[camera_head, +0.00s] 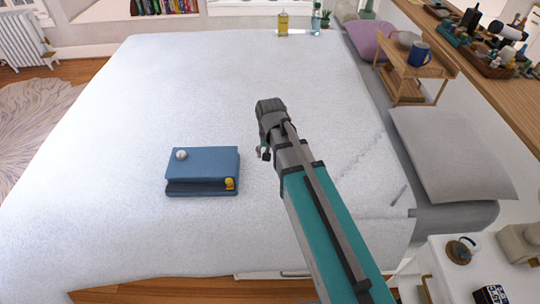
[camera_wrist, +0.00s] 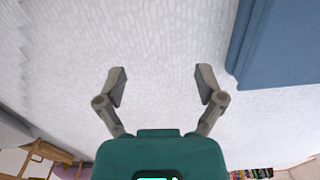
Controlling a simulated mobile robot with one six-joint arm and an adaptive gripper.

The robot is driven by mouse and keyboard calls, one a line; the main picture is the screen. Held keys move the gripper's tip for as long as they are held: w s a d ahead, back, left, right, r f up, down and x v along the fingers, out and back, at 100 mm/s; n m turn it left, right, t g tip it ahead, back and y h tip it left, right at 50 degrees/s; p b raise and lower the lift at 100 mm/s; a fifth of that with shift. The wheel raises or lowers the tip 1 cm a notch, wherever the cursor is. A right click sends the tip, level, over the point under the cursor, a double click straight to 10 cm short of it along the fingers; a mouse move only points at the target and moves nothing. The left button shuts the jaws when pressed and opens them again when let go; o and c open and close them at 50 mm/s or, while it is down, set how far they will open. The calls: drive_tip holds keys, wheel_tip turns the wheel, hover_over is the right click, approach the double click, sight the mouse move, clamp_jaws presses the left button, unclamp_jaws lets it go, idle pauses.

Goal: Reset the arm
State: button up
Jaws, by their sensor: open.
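My arm reaches up from the bottom of the head view over a large bed with a white cover (camera_head: 270,80). My gripper (camera_head: 263,153) is at its end, above the bed and to the right of a blue box-like object (camera_head: 203,165). In the wrist view my gripper (camera_wrist: 160,82) is open, with its two fingers well apart and nothing between them. The white cover fills most of that view. The blue object (camera_wrist: 285,45) shows at its upper right, apart from the fingers.
A white ball (camera_head: 181,155) and a small yellow figure (camera_head: 230,184) are at the blue object. A wooden tray table (camera_head: 415,70) with a blue mug (camera_head: 419,54) and a grey pillow (camera_head: 455,150) lie at the right. A white nightstand (camera_head: 440,262) stands at the lower right.

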drive_tip(key=shift+d, duration=0.1)
drive_tip(key=s+d+r+n+p, duration=0.1)
drive_tip(key=s+d+r+p, duration=0.6)
drive_tip(key=d, duration=0.4)
drive_tip(key=shift+s+n, duration=0.3)
drive_tip(key=shift+s, duration=0.5)
drive_tip(key=shift+a, duration=0.1)
drive_tip(key=c, duration=0.4)
